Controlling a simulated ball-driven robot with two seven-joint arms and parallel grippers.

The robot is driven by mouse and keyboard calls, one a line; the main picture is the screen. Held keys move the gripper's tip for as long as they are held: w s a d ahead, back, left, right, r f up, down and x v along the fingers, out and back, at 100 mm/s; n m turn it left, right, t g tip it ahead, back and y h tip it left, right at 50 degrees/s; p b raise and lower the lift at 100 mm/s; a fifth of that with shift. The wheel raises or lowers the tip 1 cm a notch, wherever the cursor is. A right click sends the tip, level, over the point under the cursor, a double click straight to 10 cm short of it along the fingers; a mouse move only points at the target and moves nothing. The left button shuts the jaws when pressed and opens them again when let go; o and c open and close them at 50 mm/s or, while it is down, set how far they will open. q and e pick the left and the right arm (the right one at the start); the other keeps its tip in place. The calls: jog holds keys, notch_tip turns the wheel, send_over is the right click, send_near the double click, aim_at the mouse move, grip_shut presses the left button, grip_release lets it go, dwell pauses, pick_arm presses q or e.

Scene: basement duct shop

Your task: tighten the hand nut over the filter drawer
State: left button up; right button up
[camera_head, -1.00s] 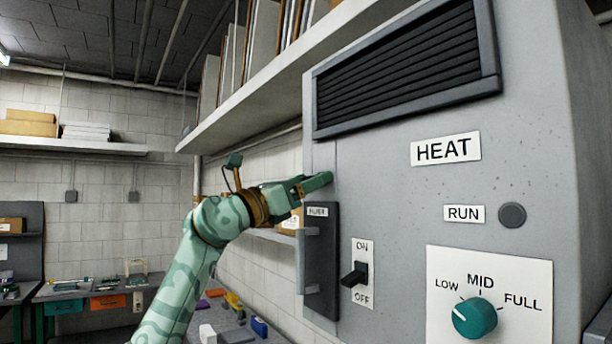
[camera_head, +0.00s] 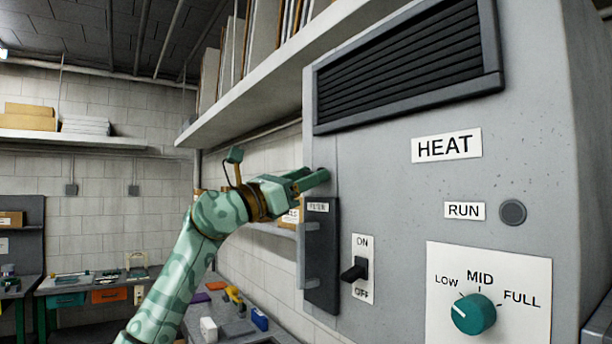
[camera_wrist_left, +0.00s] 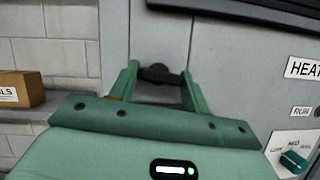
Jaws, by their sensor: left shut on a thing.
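My left gripper (camera_head: 308,181) reaches the grey heater cabinet just above the filter drawer (camera_head: 322,268). The drawer is a dark upright panel with a small label at its top and a grey bar handle; it sits flush in the cabinet front. In the left wrist view, the black hand nut (camera_wrist_left: 160,73) sits between the two green fingertips, against the cabinet face. The gripper is shut on it. In the head view the fingers hide the nut. My right gripper is in neither view.
Right of the drawer are an ON/OFF switch (camera_head: 355,269), a RUN button (camera_head: 512,212) and a teal dial (camera_head: 474,314). A louvred vent (camera_head: 408,68) is above. A wall shelf (camera_head: 240,105) runs left of the cabinet. A bench with small items lies below.

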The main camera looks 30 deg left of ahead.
pick_arm(q)
jog(key=shift+o, duration=0.2)
jog(key=m+g+h+p, duration=0.1)
jog(key=m, duration=0.2)
jog(key=m+g+h, duration=0.1)
jog(key=m, duration=0.2)
jog(key=shift+a+r+p, duration=0.15)
jog(key=shift+r+p, duration=0.05)
jog(key=shift+p, duration=0.2)
jog(key=m+g+p, duration=0.1)
jog(key=m, duration=0.1)
jog(key=m+g+h+p, duration=0.1)
jog(key=m, duration=0.2)
jog(key=shift+w+r+g, duration=0.1)
jog(key=shift+g, duration=0.2)
jog(key=m+g+p, duration=0.1)
jog(key=m+p, duration=0.1)
jog(key=m, duration=0.1)
jog(key=m+g+p, duration=0.1)
jog(key=m+p, duration=0.1)
jog(key=m, duration=0.1)
jog(key=shift+a+r+m+g+y+p, duration=0.1)
jog(key=shift+m+g+y+p, duration=0.2)
jog(key=shift+m+p, duration=0.1)
jog(key=shift+m+g+y+p, duration=0.3)
jog(key=shift+m+p, duration=0.5)
jog(key=shift+m, duration=0.2)
jog(key=shift+f, duration=0.2)
jog(key=shift+c, duration=0.2)
jog(key=o, duration=1)
